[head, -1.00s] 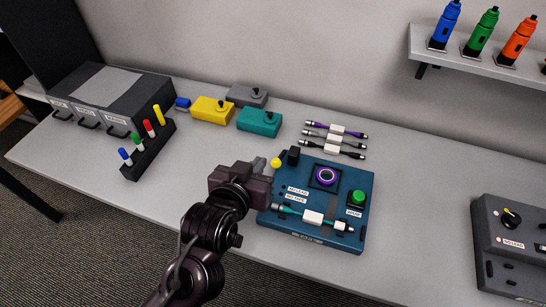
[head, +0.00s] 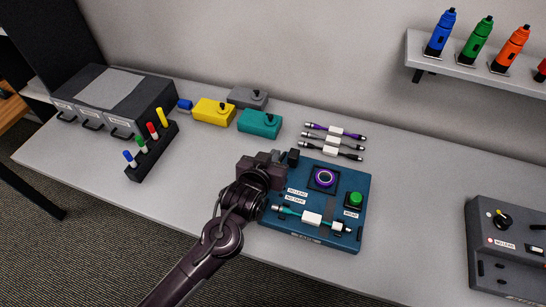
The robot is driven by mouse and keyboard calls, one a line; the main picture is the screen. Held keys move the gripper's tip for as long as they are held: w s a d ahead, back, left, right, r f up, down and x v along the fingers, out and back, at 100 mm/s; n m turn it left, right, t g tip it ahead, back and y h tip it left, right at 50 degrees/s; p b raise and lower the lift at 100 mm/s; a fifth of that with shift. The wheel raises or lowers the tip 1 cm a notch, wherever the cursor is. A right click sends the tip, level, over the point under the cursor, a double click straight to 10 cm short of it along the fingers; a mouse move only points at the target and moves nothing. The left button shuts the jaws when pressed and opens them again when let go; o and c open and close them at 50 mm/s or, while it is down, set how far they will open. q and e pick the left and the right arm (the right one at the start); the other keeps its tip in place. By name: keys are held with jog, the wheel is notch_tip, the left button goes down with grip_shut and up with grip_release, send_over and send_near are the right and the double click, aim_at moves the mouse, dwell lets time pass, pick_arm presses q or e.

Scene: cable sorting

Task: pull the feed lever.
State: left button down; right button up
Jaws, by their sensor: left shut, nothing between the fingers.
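The feed lever is not plainly visible; a yellow knob that showed by this corner earlier is hidden behind my gripper. My left gripper (head: 272,164) is shut and empty at the machine's back left corner, close beside the black block. I cannot tell whether it touches anything. My right gripper is out of view.
Teal (head: 259,122), yellow (head: 213,111) and grey (head: 246,98) boxes stand behind the gripper. Several cables (head: 333,140) lie behind the machine. A marker rack (head: 152,153) and drawer unit (head: 112,98) stand left. A grey device (head: 506,245) is at right. Bench between it and the machine is clear.

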pick_arm(q)
jog(key=shift+s+f, duration=0.25)
jog(key=shift+f, duration=0.6)
jog(key=shift+f, duration=0.1)
